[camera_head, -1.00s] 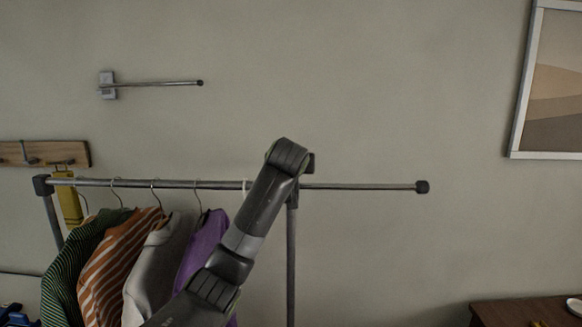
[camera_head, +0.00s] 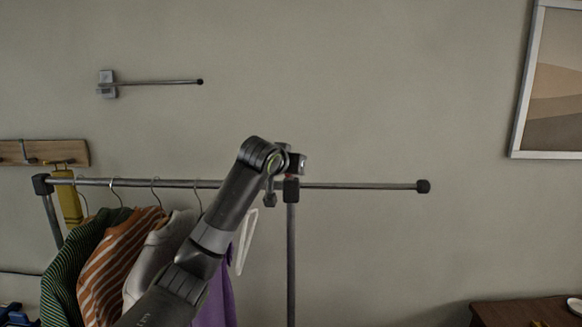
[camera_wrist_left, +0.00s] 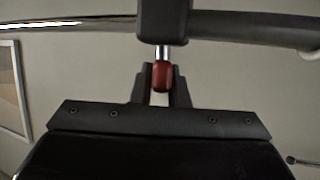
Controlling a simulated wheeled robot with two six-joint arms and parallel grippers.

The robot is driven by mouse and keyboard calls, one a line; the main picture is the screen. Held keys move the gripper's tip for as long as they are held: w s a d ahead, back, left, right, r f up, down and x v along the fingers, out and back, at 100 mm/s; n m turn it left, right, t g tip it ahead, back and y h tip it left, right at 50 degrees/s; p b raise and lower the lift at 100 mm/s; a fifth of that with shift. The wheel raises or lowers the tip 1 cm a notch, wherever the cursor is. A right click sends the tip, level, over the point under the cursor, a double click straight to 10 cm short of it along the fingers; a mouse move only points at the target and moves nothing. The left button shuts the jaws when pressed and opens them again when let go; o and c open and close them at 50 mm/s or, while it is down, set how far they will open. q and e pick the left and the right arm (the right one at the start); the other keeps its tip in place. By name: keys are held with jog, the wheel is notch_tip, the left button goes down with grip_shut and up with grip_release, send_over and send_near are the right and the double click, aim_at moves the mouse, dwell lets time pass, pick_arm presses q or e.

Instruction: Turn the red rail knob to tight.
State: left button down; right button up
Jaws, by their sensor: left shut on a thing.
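The red rail knob (camera_wrist_left: 162,76) sits on a short metal stem below the dark rail clamp (camera_wrist_left: 163,20) in the left wrist view. My left gripper (camera_wrist_left: 162,88) is shut on the knob, one finger on each side of it. In the head view my left gripper (camera_head: 296,163) is at the dark clamp (camera_head: 291,190) on top of the rail's upright, with only a sliver of red showing there. My right gripper is in neither view.
The clothes rail (camera_head: 355,186) runs across, its right stretch bare to a black end cap. Several garments (camera_head: 120,260) hang at left, with a white hanger (camera_head: 246,242) beside my arm. A wall bar (camera_head: 160,83), hook board (camera_head: 45,153) and wooden table (camera_head: 520,310) stand clear.

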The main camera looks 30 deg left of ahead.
pick_arm(q)
jog(key=m+h, duration=0.3)
jog(key=h, duration=0.1)
jog(key=shift+a+m, duration=0.15)
jog(key=shift+m, duration=0.15)
jog(key=m+g+h, duration=0.1)
jog(key=m+h, duration=0.3)
jog(key=h, duration=0.1)
jog(key=shift+m, duration=0.3)
jog(key=shift+m+g+h, duration=1.5)
jog(key=shift+m+h, duration=0.4)
jog(key=shift+h, duration=0.2)
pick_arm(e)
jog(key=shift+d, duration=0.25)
pick_arm(q)
jog(key=shift+f+m+g, duration=0.1)
jog(key=shift+m+g, duration=0.3)
jog(key=shift+g, duration=0.1)
jog(key=shift+f, duration=0.1)
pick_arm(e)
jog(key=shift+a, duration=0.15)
pick_arm(q)
jog(key=c, duration=1.4)
grip_release()
jog(key=shift+d, duration=0.2)
